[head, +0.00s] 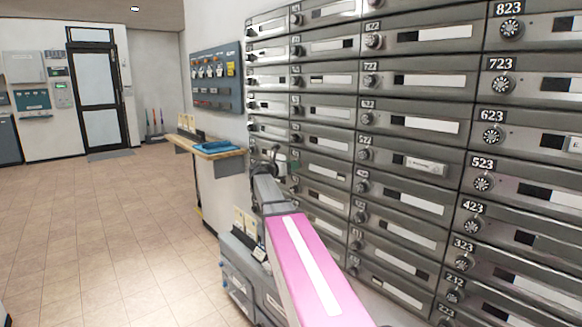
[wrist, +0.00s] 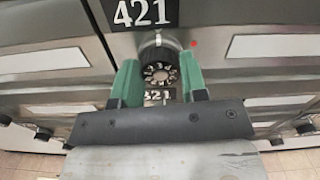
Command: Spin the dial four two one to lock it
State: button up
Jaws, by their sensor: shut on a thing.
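The dial (wrist: 160,72) is a black knob with white numerals, below the white-on-black 421 plate (wrist: 146,12) in the wrist view. A pale mark stands above its silver top. My gripper (wrist: 159,78) has its green fingers on the left and right sides of the dial and is shut on it. The exact number at the mark is too small to read. In the head view, my gripper (head: 284,163) is at the mailbox wall, far down the arm, and the dial there is hidden.
The grey mailbox wall (head: 420,93) fills the right, with several numbered dials. A red dot (wrist: 194,44) shows right of the dial. A wooden shelf (head: 205,148) with a blue tray (head: 217,147) stands beyond my gripper. The tiled floor (head: 110,215) at left is clear.

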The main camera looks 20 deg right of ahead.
jog(key=shift+m, duration=0.3)
jog(key=shift+s+f+m, duration=0.1)
jog(key=shift+f+m, duration=0.1)
jog(key=shift+m, duration=8.35)
jog(key=shift+f+m, duration=0.15)
jog(key=shift+m, duration=8.4)
jog(key=o, duration=0.9)
